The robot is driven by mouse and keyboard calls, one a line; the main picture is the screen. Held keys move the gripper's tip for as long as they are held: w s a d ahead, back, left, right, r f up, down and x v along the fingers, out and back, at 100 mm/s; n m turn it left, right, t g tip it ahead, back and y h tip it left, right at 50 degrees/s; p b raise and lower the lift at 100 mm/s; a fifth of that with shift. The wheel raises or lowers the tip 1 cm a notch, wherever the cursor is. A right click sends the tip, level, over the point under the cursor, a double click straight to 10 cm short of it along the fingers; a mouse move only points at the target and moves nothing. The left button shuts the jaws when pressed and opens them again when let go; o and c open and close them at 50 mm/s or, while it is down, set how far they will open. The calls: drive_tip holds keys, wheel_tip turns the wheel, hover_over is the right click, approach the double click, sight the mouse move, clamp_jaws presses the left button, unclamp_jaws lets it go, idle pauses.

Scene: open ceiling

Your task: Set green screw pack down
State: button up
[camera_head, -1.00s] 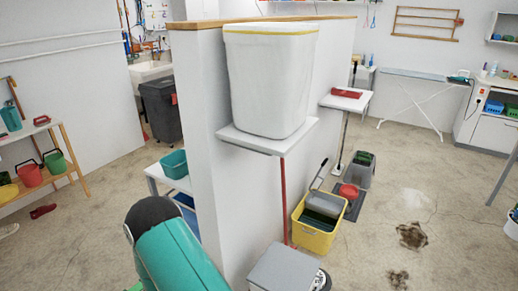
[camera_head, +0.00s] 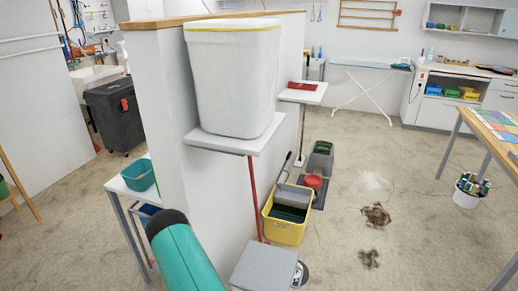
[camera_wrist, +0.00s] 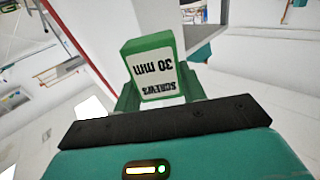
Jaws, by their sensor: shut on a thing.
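The green screw pack (camera_wrist: 151,45) is a small green box with a white label reading "SCREWS 30 mm", upside down in the wrist view. My gripper (camera_wrist: 158,97) is shut on it, and the pack stands out beyond the fingers, held clear of any surface. The lower part of the pack is hidden by the gripper. In the head view only a teal part of my arm shows at the bottom; the gripper and the pack are not visible there.
A tall white bin (camera_head: 233,80) stands on a grey wall shelf (camera_head: 228,143) by the partition. A yellow mop bucket (camera_head: 287,222) stands on the floor below. A worktable (camera_head: 480,123) is at the right, with a white bucket (camera_head: 467,190) beside it. The floor between is open, with dark stains.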

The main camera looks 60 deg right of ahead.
drive_tip(key=s+d+f+m+g+h, duration=0.2)
drive_tip(key=s+d+f+m+g, duration=0.3)
drive_tip(key=s, duration=0.6)
drive_tip(key=s+d+m+g+h, duration=0.1)
drive_tip(key=s+d+g+h, duration=0.2)
drive_tip(key=s+d, duration=0.6)
drive_tip(key=s+d+f+m+g+h, duration=0.2)
drive_tip(key=s+d+f+m+g, duration=0.15)
drive_tip(key=s, duration=0.95)
drive_tip(key=shift+n, duration=0.45)
drive_tip(key=w+d+f, duration=0.1)
drive_tip(key=w+f, duration=0.1)
drive_tip(key=w, duration=0.2)
drive_tip(key=w+d+f, duration=0.1)
drive_tip(key=w+f, duration=0.2)
drive_tip(key=w, duration=0.1)
drive_tip(key=w+d+f, duration=0.1)
drive_tip(key=w+f, duration=0.2)
drive_tip(key=w, duration=0.1)
drive_tip(key=shift+w+d+f, duration=0.1)
drive_tip(key=shift+w+d, duration=0.05)
drive_tip(key=shift+w, duration=0.25)
drive_tip(key=shift+w+f, duration=0.2)
drive_tip(key=shift+f, duration=0.05)
drive_tip(key=shift+w+d+f, duration=0.1)
drive_tip(key=shift+w+f, duration=0.05)
drive_tip(key=shift+f, duration=0.75)
drive_tip(key=shift+w+f, duration=0.1)
drive_tip(key=shift+f, duration=0.8)
drive_tip(key=shift+f, duration=0.1)
